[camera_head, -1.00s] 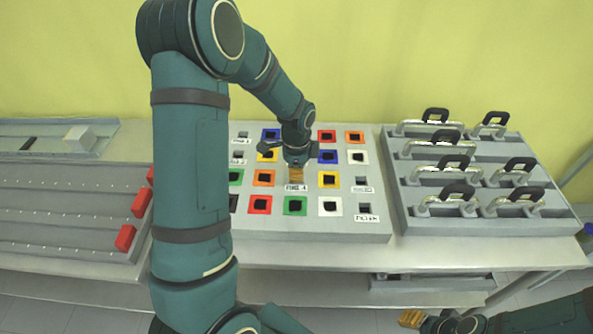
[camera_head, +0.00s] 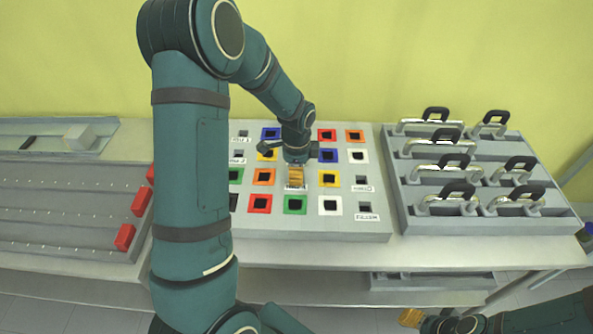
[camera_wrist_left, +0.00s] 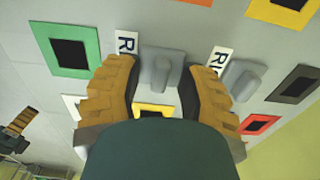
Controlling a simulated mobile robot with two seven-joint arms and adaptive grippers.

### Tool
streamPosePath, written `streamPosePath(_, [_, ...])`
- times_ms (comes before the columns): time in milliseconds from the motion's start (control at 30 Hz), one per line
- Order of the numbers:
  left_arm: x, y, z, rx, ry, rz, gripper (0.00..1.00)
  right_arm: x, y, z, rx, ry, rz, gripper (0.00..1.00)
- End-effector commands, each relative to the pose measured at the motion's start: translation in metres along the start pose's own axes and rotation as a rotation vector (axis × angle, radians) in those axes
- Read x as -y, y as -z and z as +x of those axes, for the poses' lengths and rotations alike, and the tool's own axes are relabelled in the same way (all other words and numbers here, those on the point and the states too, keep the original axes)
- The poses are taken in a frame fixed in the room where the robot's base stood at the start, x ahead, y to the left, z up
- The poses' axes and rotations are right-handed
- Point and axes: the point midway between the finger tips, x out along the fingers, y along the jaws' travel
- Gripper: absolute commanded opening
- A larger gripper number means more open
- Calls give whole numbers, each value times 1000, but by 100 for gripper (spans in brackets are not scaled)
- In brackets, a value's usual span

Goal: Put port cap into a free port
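The grey board (camera_head: 330,228) carries rows of square ports with coloured rims and dark holes, such as a green-rimmed port (camera_head: 295,205) and a yellow-rimmed port (camera_head: 329,179). My left gripper (camera_head: 296,184) points down over the middle of the board. In the left wrist view its tan fingers (camera_wrist_left: 160,85) are spread apart, with a grey port cap (camera_wrist_left: 162,68) showing between their tips. I cannot tell whether they touch it. A second grey cap (camera_wrist_left: 243,80) sits beside the right finger. My right gripper (camera_head: 411,317) is at the bottom edge, its opening unclear.
To the right, a grey rack (camera_head: 410,215) holds several metal parts with black handles. To the left, a grey panel (camera_head: 70,225) has red blocks (camera_head: 125,238) on its edge. White labels (camera_wrist_left: 218,62) lie next to the caps. A yellow wall (camera_head: 450,60) stands behind.

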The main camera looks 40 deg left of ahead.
Motion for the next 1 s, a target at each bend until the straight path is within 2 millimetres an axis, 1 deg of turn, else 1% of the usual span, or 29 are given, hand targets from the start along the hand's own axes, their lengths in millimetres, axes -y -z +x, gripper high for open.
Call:
streamPosePath(167, [1,0,-6,-1,2,0,39,0,0,0,0,0,0,47])
streamPosePath(267, [1,0,-20,-2,5,0,39,0,0,0,0,0,0,47])
streamPosePath(500, [1,0,-69,-3,5,0,39,0,0,0,0,0,0,47])
streamPosePath(700, [1,0,-102,-2,3,0,39,0,0,0,0,0,0,47])
streamPosePath(833, [0,0,-115,-1,2,0,39,0,0,0,0,0,0,47])
streamPosePath(1000, [0,0,-121,0,0,0,39,0,0,0,0,0,0,47])
